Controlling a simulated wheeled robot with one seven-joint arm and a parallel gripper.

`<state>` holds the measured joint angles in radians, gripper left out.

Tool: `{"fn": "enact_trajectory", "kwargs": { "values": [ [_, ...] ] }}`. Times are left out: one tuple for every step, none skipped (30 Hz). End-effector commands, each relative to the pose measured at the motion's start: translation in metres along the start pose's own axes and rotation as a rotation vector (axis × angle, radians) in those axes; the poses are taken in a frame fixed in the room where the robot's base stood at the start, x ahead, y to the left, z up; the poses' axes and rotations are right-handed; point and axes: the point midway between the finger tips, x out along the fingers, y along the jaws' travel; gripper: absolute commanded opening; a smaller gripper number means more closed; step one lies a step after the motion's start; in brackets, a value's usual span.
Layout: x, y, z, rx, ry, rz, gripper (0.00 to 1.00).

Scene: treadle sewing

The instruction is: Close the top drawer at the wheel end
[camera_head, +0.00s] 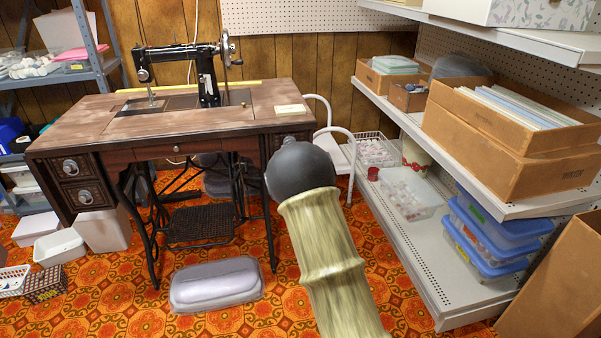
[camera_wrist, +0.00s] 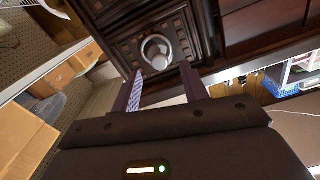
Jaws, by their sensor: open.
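The treadle sewing table (camera_head: 115,128) stands at the left of the head view with a black sewing machine (camera_head: 207,85) on top. The machine's handwheel (camera_head: 227,50) is on its right side. My arm covers the table's right end there, hiding the drawers below the wheel. The wrist view shows a dark carved drawer front (camera_wrist: 128,48) with a round metal pull (camera_wrist: 157,52). My gripper (camera_wrist: 161,72) is open and empty, its two fingers pointing at this front, either side of the pull. I cannot tell whether they touch it, or how far the drawer stands out.
A grey shelf unit (camera_head: 435,278) with wooden boxes (camera_head: 500,135) and blue lidded bins (camera_head: 487,245) stands close on the right. A grey rounded case (camera_head: 216,284) lies on the patterned floor before the treadle. A white chair frame (camera_head: 347,150) is behind my arm.

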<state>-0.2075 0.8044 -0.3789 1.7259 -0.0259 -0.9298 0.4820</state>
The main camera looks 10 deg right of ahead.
Motion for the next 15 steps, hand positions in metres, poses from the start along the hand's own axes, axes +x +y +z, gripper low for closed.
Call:
{"fn": "enact_trajectory", "kwargs": {
  "values": [
    [-0.008,-0.001,-0.003,0.002,-0.001,0.000,0.44],
    [-0.012,-0.001,-0.003,0.001,-0.001,0.000,0.44],
    [-0.018,-0.001,-0.002,0.001,-0.002,0.000,0.44],
    [-0.022,-0.001,-0.002,0.000,-0.001,0.000,0.44],
    [-0.026,-0.001,-0.002,0.000,-0.001,0.000,0.44],
    [-0.033,-0.001,-0.003,0.001,-0.001,-0.001,0.44],
    [-0.037,-0.002,-0.003,0.001,-0.001,-0.001,0.44],
    [-0.042,-0.002,-0.003,0.001,-0.001,-0.001,0.44],
    [-0.048,-0.002,-0.002,0.001,-0.002,-0.001,0.44],
    [-0.052,-0.002,-0.002,0.001,0.000,-0.002,0.44],
    [-0.057,-0.002,-0.002,0.001,-0.001,-0.002,0.44],
    [-0.063,-0.003,-0.003,0.001,0.000,-0.003,0.44],
    [-0.068,-0.003,-0.003,0.000,-0.001,-0.003,0.44],
    [-0.073,-0.003,-0.002,0.000,-0.001,-0.003,0.44],
    [-0.079,-0.003,-0.002,0.000,-0.001,-0.003,0.44]
  ]
}}
